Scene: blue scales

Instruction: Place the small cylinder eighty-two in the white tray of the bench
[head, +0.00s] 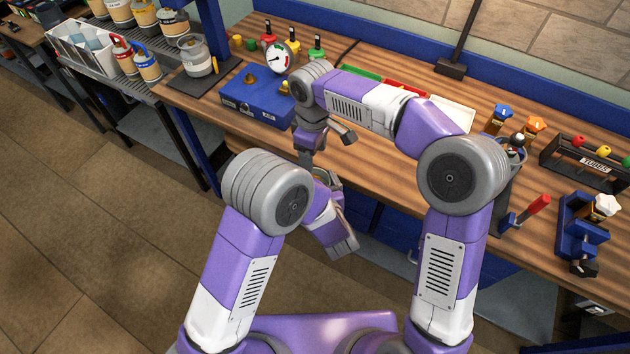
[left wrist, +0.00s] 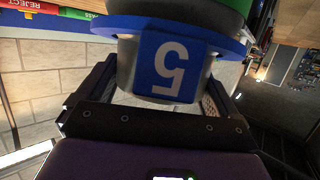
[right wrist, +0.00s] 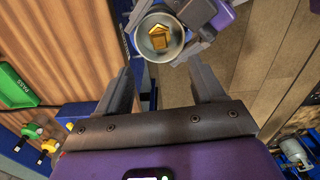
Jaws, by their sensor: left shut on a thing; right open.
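My left gripper (head: 332,183) is shut on a grey cylinder (left wrist: 187,78) with a blue collar and a blue tag reading 5, upside down in the left wrist view. A green part shows above the collar. In the right wrist view the round grey end of a held thing (right wrist: 158,38) shows a gold shape inside. My right gripper (right wrist: 160,88) is open and empty, with that end just beyond its fingertips. The white tray (head: 455,112) lies on the bench, partly hidden by my right arm. I cannot read a number eighty-two on anything.
Green (head: 362,73) and red (head: 404,88) trays lie beside the white one. The blue scale (head: 257,97) with a round gauge (head: 279,57) stands left. A TUBER rack (head: 590,160), orange and blue capped pieces and a red-handled tool (head: 527,212) stand right.

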